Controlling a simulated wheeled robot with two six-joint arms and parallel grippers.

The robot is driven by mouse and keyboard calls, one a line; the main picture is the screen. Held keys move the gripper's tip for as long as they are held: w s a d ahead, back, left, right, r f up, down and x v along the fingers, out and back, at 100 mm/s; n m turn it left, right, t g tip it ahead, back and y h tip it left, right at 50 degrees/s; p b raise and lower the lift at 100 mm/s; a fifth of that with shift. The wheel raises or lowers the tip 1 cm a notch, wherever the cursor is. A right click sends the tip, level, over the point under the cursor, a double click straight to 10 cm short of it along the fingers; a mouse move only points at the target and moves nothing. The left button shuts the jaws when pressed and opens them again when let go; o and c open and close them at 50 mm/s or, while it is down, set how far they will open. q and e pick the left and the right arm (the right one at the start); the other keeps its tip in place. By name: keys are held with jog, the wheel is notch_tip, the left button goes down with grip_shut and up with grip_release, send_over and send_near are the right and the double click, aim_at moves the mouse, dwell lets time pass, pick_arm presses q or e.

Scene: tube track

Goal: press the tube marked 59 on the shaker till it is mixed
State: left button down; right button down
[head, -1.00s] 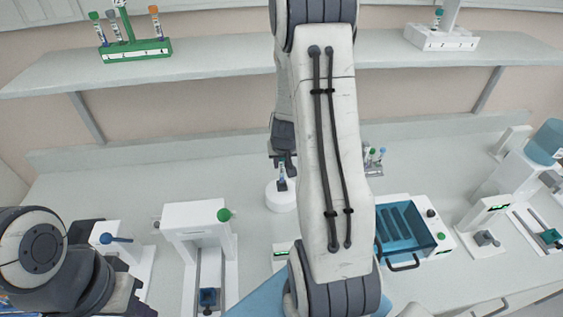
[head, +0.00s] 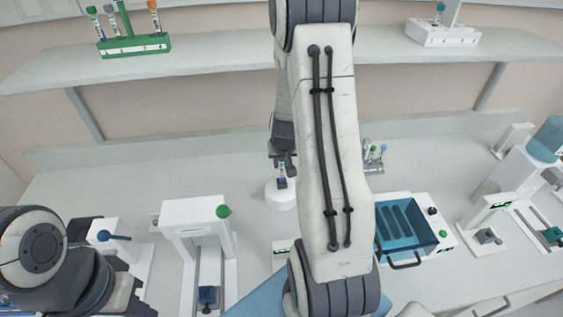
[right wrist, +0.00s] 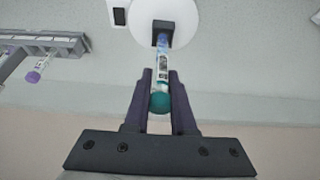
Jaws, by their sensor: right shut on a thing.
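My right gripper (right wrist: 160,78) is shut on a tube (right wrist: 161,66) with a teal cap, near the capped end. The tube has a white label with dark print that I cannot read. Its bluish lower end is at the dark square cup (right wrist: 162,28) on the white round shaker (right wrist: 185,12); I cannot tell how hard it presses. In the head view the right gripper (head: 282,160) is above the shaker (head: 279,196), with the tube (head: 282,171) upright between them. My left arm shows at the lower left, its gripper out of view.
A green rack (head: 135,47) with several tubes and a white rack (head: 440,35) with a tube stand on the shelf. A small rack (head: 373,157) is right of the shaker. A blue-lidded box (head: 408,228) and white devices (head: 195,215) line the bench front.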

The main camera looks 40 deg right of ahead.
jog(key=shift+f, duration=0.2)
jog(key=shift+f+b, duration=0.2)
jog(key=shift+b, duration=0.15)
jog(key=shift+f, duration=0.3)
dwell(0.7)
dwell(3.5)
notch_tip(320, 180, up, 5)
jog(key=p, duration=0.4)
jog(key=shift+r+p, duration=0.1)
jog(key=shift+p, duration=0.25)
